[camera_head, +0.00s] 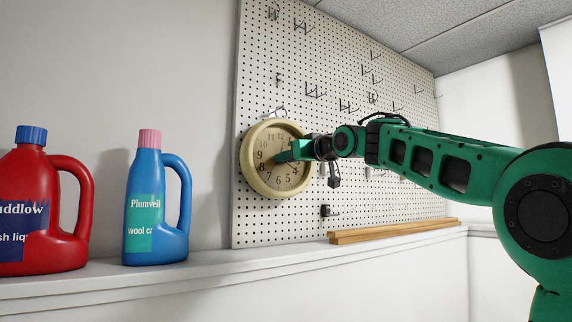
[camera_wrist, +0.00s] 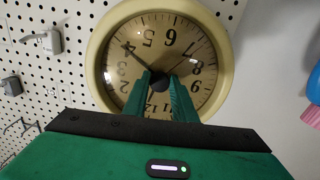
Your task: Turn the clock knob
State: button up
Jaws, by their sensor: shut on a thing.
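A round clock (camera_head: 263,176) with a cream rim and tan face hangs on the pegboard. In the wrist view the clock (camera_wrist: 105,70) appears upside down, with a dark round knob (camera_wrist: 150,83) at the centre of its face. My gripper (camera_head: 281,157) reaches in from the right, in front of the clock face. In the wrist view my gripper (camera_wrist: 159,83) has its two green fingertips on either side of the knob, shut on it. The fingers hide part of the lower face there.
The white pegboard (camera_head: 330,70) carries several metal hooks. A ledge (camera_head: 210,272) runs below it, with wooden strips (camera_head: 390,232) on the right. A blue bottle (camera_head: 150,205) with a pink cap and a red jug (camera_head: 35,195) stand at left, apart from my arm.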

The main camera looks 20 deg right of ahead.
jog(key=o, duration=1)
jog(key=shift+o, duration=0.2)
jog(key=v, duration=1)
jog(key=shift+s+d, duration=0.2)
jog(key=shift+s, duration=0.1)
jog(key=shift+f, duration=0.1)
